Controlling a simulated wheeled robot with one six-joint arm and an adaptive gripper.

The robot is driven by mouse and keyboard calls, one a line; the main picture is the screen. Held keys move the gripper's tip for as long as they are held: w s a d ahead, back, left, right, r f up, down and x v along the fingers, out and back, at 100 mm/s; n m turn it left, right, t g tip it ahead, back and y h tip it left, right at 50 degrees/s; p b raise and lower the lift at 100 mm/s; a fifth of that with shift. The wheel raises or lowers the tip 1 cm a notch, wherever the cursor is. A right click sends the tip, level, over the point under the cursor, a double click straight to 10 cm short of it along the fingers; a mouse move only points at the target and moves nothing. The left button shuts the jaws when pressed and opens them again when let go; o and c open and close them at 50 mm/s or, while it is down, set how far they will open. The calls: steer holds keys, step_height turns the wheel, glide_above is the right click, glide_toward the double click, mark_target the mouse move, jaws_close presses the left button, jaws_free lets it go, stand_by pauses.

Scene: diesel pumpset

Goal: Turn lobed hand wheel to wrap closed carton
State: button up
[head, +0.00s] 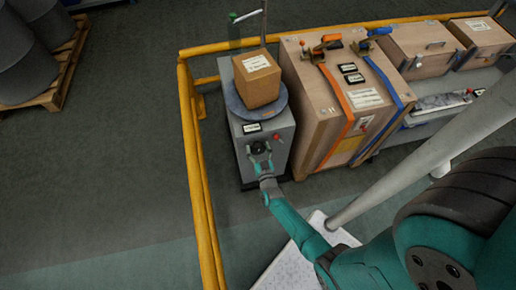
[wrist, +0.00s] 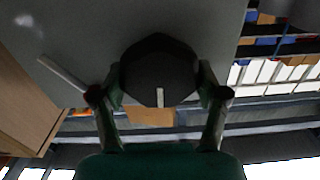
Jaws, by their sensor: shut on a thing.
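The lobed hand wheel (wrist: 158,68) is a dark knob on the front of a grey wrapping machine (head: 282,145). My gripper (head: 261,158) is at the machine's front, and in the wrist view my gripper (wrist: 160,90) has one finger on each side of the wheel, shut on it. A light bar or mark shows at the wheel's lower edge. In the head view the wheel is small and partly hidden by the fingers. The closed brown carton (head: 257,79) with a white label sits on the round blue-grey turntable (head: 236,106) on top of the machine.
A red knob (head: 278,137) sits on the machine near the wheel. A large strapped wooden crate (head: 340,95) stands close at the right. A yellow rail (head: 190,135) runs along the left. Open floor (head: 100,180) lies beyond it, with drums on a pallet (head: 58,85).

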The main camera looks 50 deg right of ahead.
steer(key=m, duration=0.6)
steer(key=shift+d+m, duration=0.2)
steer(key=shift+m, duration=0.1)
steer(key=m, duration=0.5)
steer(key=shift+s+d+f+m, duration=0.1)
steer(key=shift+f+m, duration=0.05)
steer(key=shift+m, duration=0.15)
steer(key=o, duration=1.2)
steer(key=shift+c, duration=0.2)
steer(key=v, duration=1.2)
